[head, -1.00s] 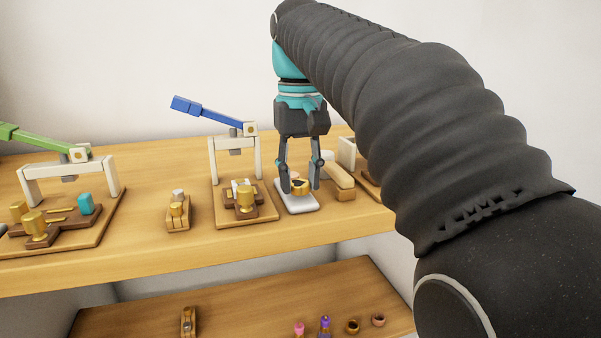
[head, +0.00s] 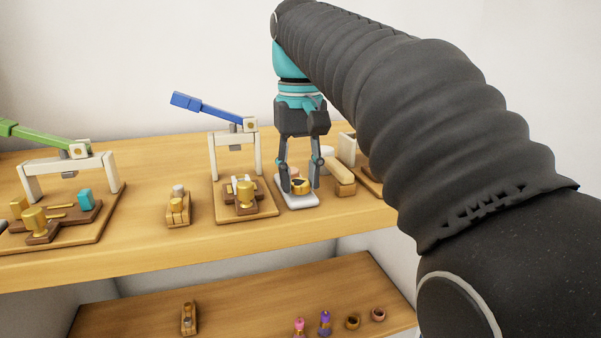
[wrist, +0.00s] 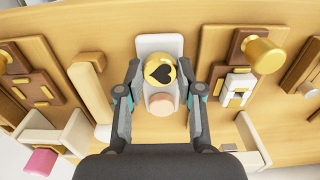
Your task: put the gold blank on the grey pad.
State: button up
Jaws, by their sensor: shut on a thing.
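The gold blank (head: 300,187) is a small round piece with a black heart on its face, which shows in the wrist view (wrist: 160,72). My gripper (head: 300,184) points down, its two fingers shut on the sides of the gold blank. The blank is over the pale grey pad (head: 297,203), within its outline; I cannot tell whether it touches the surface. In the wrist view the pad (wrist: 160,42) shows beyond the blank. A pinkish copper round piece (wrist: 161,104) sits close beside the blank, on the near side in the wrist view.
Left of the pad stands a press with a blue lever (head: 207,111) and a gold cylinder (head: 245,195). A tan bar (head: 340,172) is close on the right. A green-lever press (head: 42,139) is far left. The shelf below holds several small pieces (head: 325,323).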

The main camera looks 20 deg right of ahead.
jog(key=shift+f, duration=0.25)
dwell(0.3)
jog(key=o, duration=1)
jog(key=shift+r, duration=3.75)
